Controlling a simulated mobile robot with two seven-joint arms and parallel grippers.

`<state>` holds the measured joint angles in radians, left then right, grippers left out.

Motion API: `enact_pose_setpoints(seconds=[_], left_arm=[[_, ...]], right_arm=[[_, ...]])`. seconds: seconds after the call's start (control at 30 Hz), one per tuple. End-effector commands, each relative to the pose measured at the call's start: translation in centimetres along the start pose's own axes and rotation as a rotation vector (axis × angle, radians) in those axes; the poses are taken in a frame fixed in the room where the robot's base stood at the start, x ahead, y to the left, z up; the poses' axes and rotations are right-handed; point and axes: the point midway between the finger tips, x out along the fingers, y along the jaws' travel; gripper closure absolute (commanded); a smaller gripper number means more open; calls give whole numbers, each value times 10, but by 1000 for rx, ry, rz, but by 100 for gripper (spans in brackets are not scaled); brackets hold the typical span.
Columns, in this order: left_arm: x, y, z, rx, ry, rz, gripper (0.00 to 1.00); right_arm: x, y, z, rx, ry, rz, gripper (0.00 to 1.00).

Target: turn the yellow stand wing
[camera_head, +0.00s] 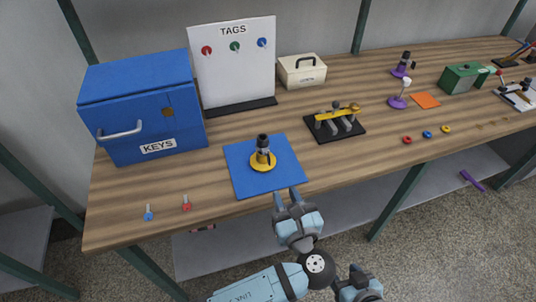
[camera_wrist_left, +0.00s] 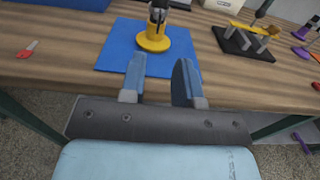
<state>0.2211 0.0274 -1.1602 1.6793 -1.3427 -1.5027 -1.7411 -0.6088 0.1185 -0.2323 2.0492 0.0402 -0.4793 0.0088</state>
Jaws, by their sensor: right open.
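The yellow stand (camera_head: 263,161) has a round yellow base and a dark upright top (camera_head: 262,142). It stands upright on a blue mat (camera_head: 240,182). Its wing is too small to tell apart. In the left wrist view the stand's base (camera_wrist_left: 153,41) shows beyond my fingers, its top cut off by the frame edge. My left gripper (camera_head: 287,196) is open and empty at the mat's front edge, apart from the stand; its fingers (camera_wrist_left: 161,79) point at it. My right gripper (camera_head: 357,284) is open at the bottom of the head view, below the table's front edge.
A blue KEYS box (camera_head: 140,105) and a white TAGS board (camera_head: 236,65) stand behind left. A black rack (camera_head: 335,126) with a yellow piece lies right of the mat. Purple stands (camera_head: 398,101) are further right.

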Motion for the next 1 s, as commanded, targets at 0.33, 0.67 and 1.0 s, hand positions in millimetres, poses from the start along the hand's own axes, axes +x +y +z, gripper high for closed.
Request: enact_pose_setpoints(seconds=[0.33, 0.67, 1.0], left_arm=[[76, 0, 0, 1, -3, 2, 70], [115, 0, 0, -1, -1, -1, 70], [119, 0, 0, -1, 0, 0, 70]], right_arm=[[2, -1, 3, 2, -4, -2, 45], [4, 0, -5, -1, 12, -1, 45], [4, 0, -5, -2, 13, -1, 45]])
